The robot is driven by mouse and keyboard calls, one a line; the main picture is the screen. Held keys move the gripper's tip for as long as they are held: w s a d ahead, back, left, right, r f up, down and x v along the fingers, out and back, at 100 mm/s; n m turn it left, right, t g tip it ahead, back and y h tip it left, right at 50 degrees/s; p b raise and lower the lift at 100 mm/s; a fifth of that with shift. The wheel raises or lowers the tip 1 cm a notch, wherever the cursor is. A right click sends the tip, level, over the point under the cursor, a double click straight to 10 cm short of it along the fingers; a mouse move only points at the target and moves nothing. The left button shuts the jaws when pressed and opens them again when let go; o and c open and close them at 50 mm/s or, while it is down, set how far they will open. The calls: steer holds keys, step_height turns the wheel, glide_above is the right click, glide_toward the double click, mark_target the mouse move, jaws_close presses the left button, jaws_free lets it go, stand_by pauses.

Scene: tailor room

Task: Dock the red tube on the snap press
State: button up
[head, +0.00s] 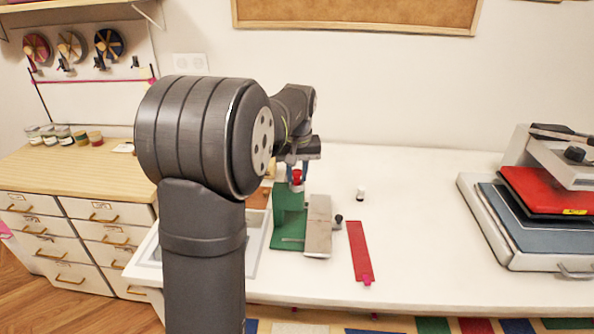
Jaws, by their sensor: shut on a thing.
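The red tube (297,176) is a small red piece seen in the head view between the fingers of my gripper (298,170). My gripper is shut on it and points down. The snap press (289,217) is a green upright block on a green base, with a grey-beige plate (318,222) beside it and a dark knob (338,220) at the right. The red tube shows just above the top of the green block. I cannot tell whether it touches the block. My arm hides part of the area left of the press.
A small white bottle with a dark part (360,194) stands right of the press. A red strip (359,251) lies nearby on the white table (420,220). A heat press (540,215) fills the table's right end. The table between is clear.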

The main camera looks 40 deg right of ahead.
steer(key=shift+f, duration=0.1)
steer(key=o, duration=0.7)
step_height(320, 180, up, 11)
steer(key=s, duration=0.1)
steer(key=shift+a, duration=0.35)
steer(key=shift+s, duration=0.1)
stand_by(0.4)
steer(key=f, duration=0.6)
steer(key=w+f, duration=0.1)
steer(key=f, duration=0.2)
steer(key=shift+d, duration=0.3)
